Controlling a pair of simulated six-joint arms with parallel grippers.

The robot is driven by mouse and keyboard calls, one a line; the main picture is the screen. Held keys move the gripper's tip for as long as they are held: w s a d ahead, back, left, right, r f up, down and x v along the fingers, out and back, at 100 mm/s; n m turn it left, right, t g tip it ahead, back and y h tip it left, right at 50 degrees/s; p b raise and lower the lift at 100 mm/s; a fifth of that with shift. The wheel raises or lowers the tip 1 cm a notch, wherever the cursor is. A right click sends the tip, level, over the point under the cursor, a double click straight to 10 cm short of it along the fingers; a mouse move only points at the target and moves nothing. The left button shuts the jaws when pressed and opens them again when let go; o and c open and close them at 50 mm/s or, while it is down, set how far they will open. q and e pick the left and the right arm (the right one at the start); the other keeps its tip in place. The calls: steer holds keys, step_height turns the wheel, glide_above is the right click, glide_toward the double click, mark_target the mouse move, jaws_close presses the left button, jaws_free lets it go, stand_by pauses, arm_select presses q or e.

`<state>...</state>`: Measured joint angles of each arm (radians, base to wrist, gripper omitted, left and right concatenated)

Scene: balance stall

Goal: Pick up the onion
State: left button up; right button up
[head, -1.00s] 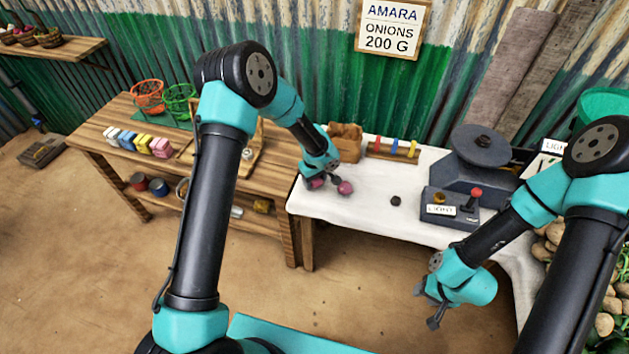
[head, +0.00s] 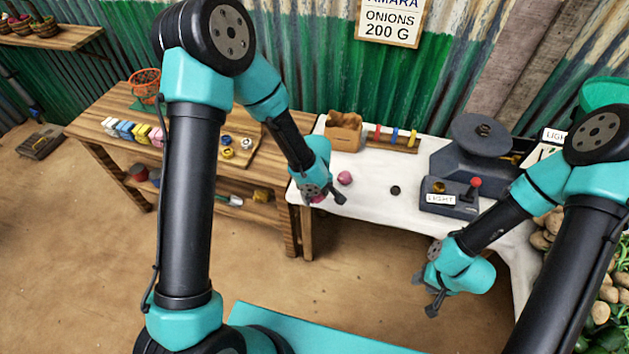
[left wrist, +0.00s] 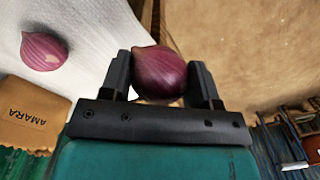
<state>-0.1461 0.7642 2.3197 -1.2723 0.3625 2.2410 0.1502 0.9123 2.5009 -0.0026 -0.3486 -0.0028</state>
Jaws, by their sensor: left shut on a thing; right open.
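A purple onion (left wrist: 160,73) sits between the two fingers of my left gripper (left wrist: 162,80), which is shut on it. In the head view my left gripper (head: 326,194) is at the front left edge of the white-covered table, and it mostly hides this onion (head: 318,198). A second purple onion (head: 345,178) lies on the cloth just behind and right of the gripper. It also shows in the left wrist view (left wrist: 44,51). My right gripper (head: 432,293) is open and empty in front of the table, low and to the right.
A brown paper bag (head: 343,133) stands at the table's back left. A small dark disc (head: 395,190) lies mid-cloth. A dark scale (head: 470,165) and a control box with a red-knobbed lever (head: 474,184) stand at the right.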

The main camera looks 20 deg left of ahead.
arm_select(q)
steer(key=shift+s+d+r, duration=0.1)
steer(key=shift+s+d, duration=0.1)
steer(key=shift+s, duration=0.45)
steer(key=shift+s+d, duration=0.15)
steer(key=shift+s, duration=0.45)
steer(key=shift+d, duration=0.15)
